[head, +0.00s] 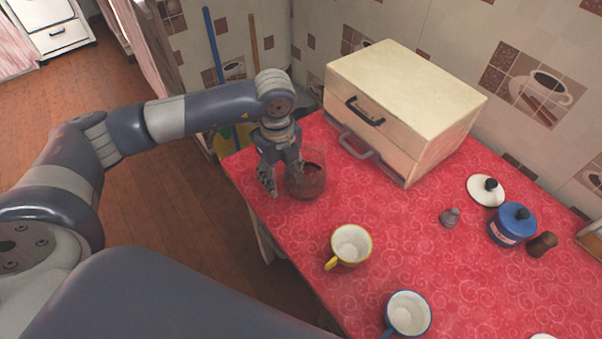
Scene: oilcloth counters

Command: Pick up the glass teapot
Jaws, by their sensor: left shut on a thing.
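The glass teapot (309,183) is see-through, with the red cloth showing through it. The fingers hide the teapot's left side, so I cannot make out the handle. The teapot looks upright, at or very near the cloth. My right gripper is out of the picture.
A cream box with drawers (405,105) stands close behind the teapot. A yellow-rimmed cup (351,244) and a blue-rimmed cup (408,314) stand nearer. Mid-counter cloth is clear.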

